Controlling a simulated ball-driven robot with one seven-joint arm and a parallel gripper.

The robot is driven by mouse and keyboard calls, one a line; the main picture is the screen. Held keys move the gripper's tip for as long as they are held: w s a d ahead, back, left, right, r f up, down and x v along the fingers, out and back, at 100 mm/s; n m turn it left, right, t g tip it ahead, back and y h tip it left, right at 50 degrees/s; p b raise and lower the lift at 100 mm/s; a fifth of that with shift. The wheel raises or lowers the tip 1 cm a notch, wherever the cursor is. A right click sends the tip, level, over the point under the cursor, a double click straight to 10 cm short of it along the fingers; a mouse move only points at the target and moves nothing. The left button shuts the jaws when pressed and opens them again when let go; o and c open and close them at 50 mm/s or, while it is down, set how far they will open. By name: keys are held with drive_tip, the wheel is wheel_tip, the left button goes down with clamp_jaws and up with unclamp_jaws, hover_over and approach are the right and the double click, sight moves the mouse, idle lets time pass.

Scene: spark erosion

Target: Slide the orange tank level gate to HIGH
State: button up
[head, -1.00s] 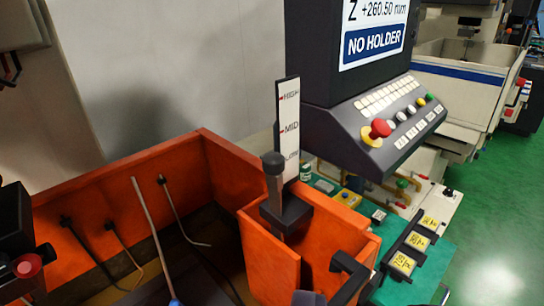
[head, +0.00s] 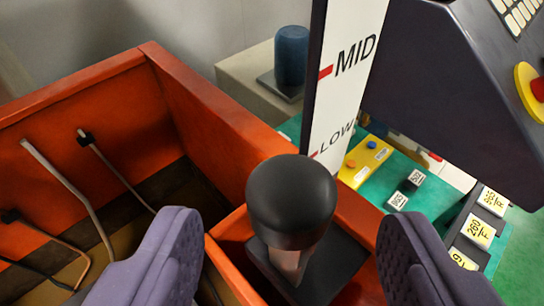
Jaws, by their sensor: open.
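The orange tank (head: 190,85) fills the left and middle of the view. Its level gate has a black knob (head: 291,198) on a metal stem, rising from a dark block (head: 335,262) at the tank's near compartment. Behind the knob stands the white level scale (head: 345,85), with MID and LOW readable; its HIGH end is out of view. The knob stands beside the LOW mark in the picture. My gripper (head: 290,250) is open, with one purple finger on each side of the knob and stem. I see gaps between both fingers and the knob.
The dark control console (head: 440,90) with a red button on yellow (head: 535,90) overhangs at the upper right. A blue cylinder (head: 291,55) stands behind the tank. Labelled blocks (head: 480,230) lie on the green mat (head: 425,195) at right. Rods and cables hang inside the tank.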

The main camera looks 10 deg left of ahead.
sight(293, 224)
drive_tip(key=x, duration=0.5)
drive_tip(key=shift+d+p, duration=0.1)
drive_tip(key=shift+p, duration=0.25)
